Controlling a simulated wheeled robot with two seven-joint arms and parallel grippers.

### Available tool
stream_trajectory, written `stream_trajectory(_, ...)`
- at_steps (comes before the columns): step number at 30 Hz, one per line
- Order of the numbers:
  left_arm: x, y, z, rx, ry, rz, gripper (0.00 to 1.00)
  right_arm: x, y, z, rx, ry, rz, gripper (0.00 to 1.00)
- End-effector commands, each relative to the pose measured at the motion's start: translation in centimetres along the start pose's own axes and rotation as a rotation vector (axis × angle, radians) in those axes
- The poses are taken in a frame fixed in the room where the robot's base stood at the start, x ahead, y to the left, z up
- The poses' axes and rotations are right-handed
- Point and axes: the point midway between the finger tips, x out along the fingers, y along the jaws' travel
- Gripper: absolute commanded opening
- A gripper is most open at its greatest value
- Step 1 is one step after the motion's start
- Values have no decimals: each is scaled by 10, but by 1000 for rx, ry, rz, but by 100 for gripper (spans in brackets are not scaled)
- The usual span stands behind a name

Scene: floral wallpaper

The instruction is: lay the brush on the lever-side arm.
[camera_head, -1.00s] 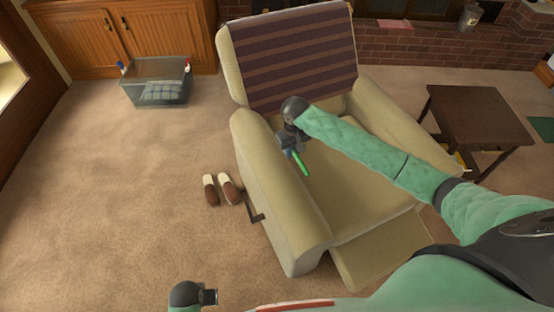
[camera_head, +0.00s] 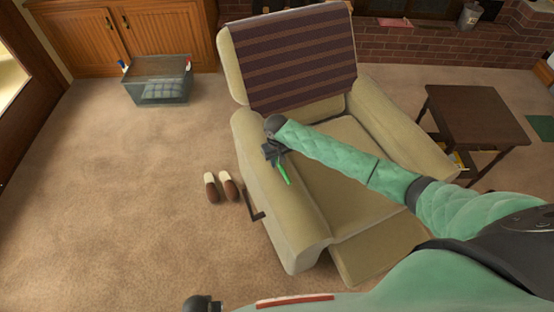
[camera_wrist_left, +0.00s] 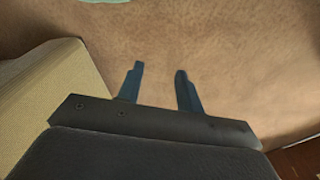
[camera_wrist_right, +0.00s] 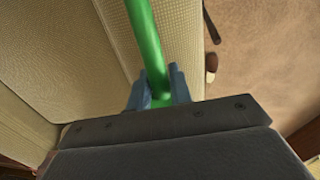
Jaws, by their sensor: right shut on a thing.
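My right gripper (camera_head: 275,158) is shut on the green brush (camera_head: 284,175) above the lever-side arm (camera_head: 297,228) of the beige recliner. The brush slants down from the fingers, near the arm's inner edge; I cannot tell whether it touches the arm. In the right wrist view the brush's green shaft (camera_wrist_right: 146,38) runs up from between the fingers (camera_wrist_right: 158,90), and its far end is out of frame. The dark lever (camera_head: 254,207) sticks out from the chair's outer left side. My left gripper (camera_wrist_left: 159,72) is open and empty above the carpet.
Slippers (camera_head: 229,187) lie on the carpet left of the lever. A clear tub (camera_head: 160,96) stands by the wooden cabinet (camera_head: 150,30). A dark side table (camera_head: 478,112) is right of the chair. A striped cover (camera_head: 300,62) hangs on the backrest.

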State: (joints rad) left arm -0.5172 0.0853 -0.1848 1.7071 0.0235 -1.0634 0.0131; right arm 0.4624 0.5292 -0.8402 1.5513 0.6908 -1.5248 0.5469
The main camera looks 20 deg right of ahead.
Motion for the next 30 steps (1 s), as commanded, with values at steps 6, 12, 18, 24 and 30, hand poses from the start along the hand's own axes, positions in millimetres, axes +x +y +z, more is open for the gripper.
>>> stream_trajectory(6,0,0,0,0,1,0,36,0,0,0,0,0,0,3)
stream_trajectory(12,3,0,1,0,2,0,36,3,0,0,0,0,0,31)
stream_trajectory(18,3,0,0,-1,3,0,36,3,0,0,0,0,0,43)
stream_trajectory(24,3,0,1,-1,0,1,36,1,0,0,0,1,0,43)
stream_trajectory(30,-7,2,-5,0,-3,2,36,-20,0,-1,-1,3,-2,43)
